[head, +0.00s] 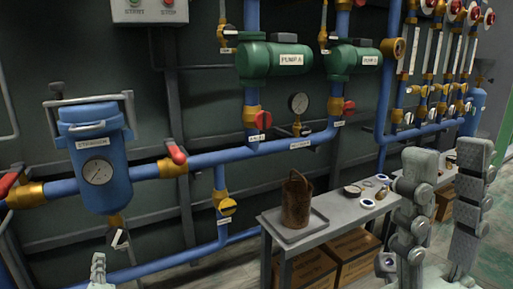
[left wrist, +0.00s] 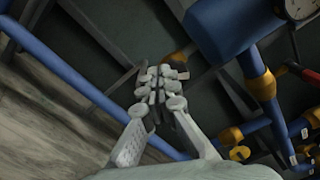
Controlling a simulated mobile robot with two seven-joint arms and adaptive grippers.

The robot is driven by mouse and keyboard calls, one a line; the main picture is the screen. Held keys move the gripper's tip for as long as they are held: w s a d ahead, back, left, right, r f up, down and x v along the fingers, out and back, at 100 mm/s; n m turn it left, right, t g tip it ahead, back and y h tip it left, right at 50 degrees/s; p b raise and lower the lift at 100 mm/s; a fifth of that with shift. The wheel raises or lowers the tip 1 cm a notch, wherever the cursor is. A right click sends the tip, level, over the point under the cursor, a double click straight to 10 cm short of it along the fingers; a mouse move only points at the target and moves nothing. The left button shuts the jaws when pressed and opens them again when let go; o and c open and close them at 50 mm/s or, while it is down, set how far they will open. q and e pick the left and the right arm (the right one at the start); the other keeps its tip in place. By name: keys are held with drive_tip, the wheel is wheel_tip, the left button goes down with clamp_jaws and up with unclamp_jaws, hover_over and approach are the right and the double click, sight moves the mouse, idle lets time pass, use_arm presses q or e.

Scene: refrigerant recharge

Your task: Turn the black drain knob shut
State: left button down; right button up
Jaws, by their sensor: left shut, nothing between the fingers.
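The blue strainer (head: 97,150) hangs at the left in the head view, with a gauge on its front. Under it is a brass drain fitting with a small black knob (head: 119,238) and a white tag. My left gripper (head: 98,262) shows at the bottom edge, just below and left of the knob. In the left wrist view, my left gripper (left wrist: 155,85) is shut and empty; its fingertips reach toward the brass fitting (left wrist: 179,60) under the strainer (left wrist: 232,28). The knob is mostly hidden there, and I cannot tell whether they touch. My right gripper (head: 446,155) is open and empty at the right.
A blue pipe (head: 75,283) runs low below the strainer. A red-handled valve (head: 176,155) and a brass valve (head: 226,207) are to its right. A grey bench (head: 332,220) holds a rusty bucket (head: 297,202) and small parts. Boxes (head: 355,249) stand under it.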

sight(117, 235)
use_arm(q)
drive_tip(key=x, duration=0.7)
drive_tip(key=shift+m, duration=0.3)
drive_tip(key=shift+w+d, duration=0.1)
drive_tip(key=shift+d, duration=0.2)
idle(0.4)
drive_tip(key=shift+r, duration=0.15)
